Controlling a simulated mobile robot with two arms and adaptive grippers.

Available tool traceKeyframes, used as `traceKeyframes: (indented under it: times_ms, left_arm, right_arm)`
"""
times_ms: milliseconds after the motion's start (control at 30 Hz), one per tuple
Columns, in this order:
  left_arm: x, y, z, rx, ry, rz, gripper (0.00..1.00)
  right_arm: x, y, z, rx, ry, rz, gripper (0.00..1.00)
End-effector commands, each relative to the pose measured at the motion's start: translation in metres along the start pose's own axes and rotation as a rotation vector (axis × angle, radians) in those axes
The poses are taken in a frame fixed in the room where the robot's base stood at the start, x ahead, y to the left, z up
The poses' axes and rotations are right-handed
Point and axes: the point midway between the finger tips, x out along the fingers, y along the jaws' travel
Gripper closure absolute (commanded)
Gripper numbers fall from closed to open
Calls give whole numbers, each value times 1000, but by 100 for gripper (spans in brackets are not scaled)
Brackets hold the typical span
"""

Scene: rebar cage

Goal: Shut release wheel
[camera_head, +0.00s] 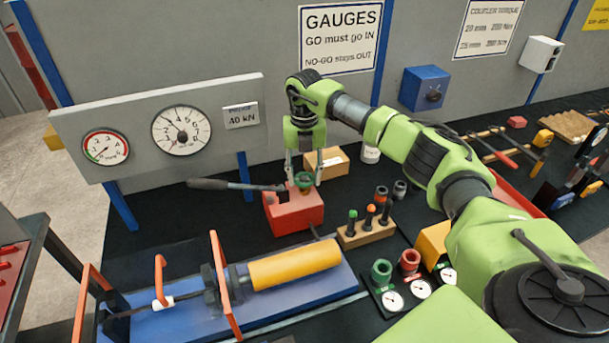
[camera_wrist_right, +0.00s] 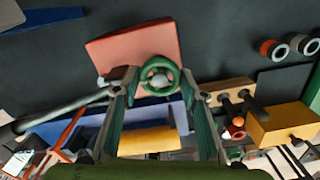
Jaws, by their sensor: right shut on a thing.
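The green release wheel (camera_head: 304,180) sits on top of the red pump body (camera_head: 291,212) on the dark bench. It shows as a full round wheel with a pale hub in the right wrist view (camera_wrist_right: 158,74), on the red body (camera_wrist_right: 118,48). My right gripper (camera_head: 303,172) points down over the pump. Its fingers (camera_wrist_right: 158,88) are on either side of the wheel and shut on it. The pump's dark lever (camera_head: 235,186) reaches out to the left. My left gripper is not in view.
A wooden block with dark plugs (camera_head: 366,231) stands just right of the pump. The blue rig with a yellow cylinder (camera_head: 295,265) lies in front. A cardboard box (camera_head: 325,163) is behind. Two dial gauges (camera_head: 181,130) hang on a grey panel at left.

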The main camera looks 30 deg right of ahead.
Motion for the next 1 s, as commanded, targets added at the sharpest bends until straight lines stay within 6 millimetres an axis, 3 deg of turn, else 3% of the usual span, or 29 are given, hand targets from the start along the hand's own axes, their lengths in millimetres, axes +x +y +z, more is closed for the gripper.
traceKeyframes:
  times_ms: [1000]
  left_arm:
    - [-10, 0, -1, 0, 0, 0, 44]
  right_arm:
    - [-3, 1, 2, 966, -3, 3, 82]
